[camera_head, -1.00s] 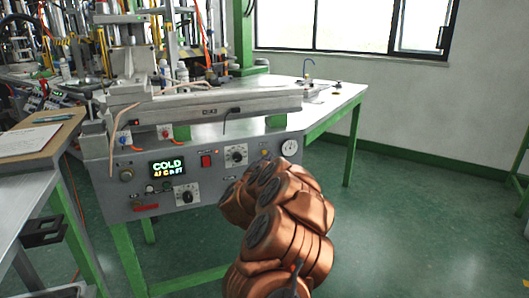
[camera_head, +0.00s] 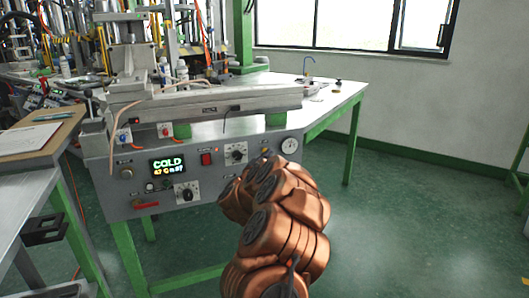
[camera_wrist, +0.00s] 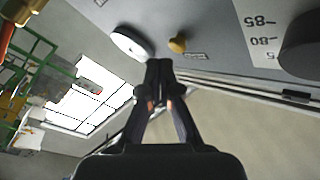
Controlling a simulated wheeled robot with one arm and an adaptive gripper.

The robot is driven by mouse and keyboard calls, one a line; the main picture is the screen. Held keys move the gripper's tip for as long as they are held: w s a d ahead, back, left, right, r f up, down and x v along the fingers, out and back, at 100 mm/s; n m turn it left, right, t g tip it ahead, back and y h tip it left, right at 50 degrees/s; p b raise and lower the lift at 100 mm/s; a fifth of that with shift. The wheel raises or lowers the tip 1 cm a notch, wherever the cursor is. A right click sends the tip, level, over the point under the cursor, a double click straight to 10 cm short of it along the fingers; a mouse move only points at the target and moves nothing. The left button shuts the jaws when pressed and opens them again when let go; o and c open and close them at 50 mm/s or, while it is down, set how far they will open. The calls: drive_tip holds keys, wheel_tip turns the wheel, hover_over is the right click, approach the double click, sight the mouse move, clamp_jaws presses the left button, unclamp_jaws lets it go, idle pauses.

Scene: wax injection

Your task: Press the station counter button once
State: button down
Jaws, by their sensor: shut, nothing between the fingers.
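The station (camera_head: 150,205) is a grey machine with a front panel of knobs, a lit display (camera_head: 168,166) reading COLD and a red switch (camera_head: 207,159). In the wrist view, a small yellow button (camera_wrist: 177,45) sits on the panel beside a round white gauge (camera_wrist: 130,43). The label beside the button is too small to read, so I cannot tell that it is the counter button. My gripper (camera_wrist: 159,70) is shut and empty, its fingertips just below the yellow button in the picture, seemingly apart from it. In the head view my copper arm hides the gripper.
A black dial (camera_wrist: 303,48) with printed numbers is at the right of the wrist view. The gauge (camera_head: 289,146) is at the panel's right end in the head view. A side table with a clipboard (camera_head: 28,138) stands left. The floor to the right is clear.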

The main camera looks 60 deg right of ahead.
drive_tip(key=shift+w, duration=0.1)
idle(0.6)
drive_tip(key=shift+w+d, duration=0.25)
drive_tip(key=shift+w+d+p, duration=0.25)
drive_tip(key=shift+w+p, duration=0.05)
drive_tip(key=shift+w, duration=0.1)
idle(0.9)
drive_tip(key=shift+s+a, duration=0.1)
drive_tip(key=shift+s, duration=0.05)
drive_tip(key=shift+s+a, duration=0.4)
drive_tip(key=shift+s, duration=0.2)
idle(0.3)
drive_tip(key=shift+s+a+b, duration=0.2)
drive_tip(key=shift+s+a, duration=0.25)
drive_tip(key=shift+s, duration=0.25)
drive_tip(key=shift+s+a+b, duration=0.25)
drive_tip(key=shift+s+a, duration=0.2)
drive_tip(key=shift+s, duration=0.25)
drive_tip(key=shift+s+a+b, duration=0.2)
drive_tip(key=shift+s+a, duration=0.25)
drive_tip(key=shift+s, duration=0.25)
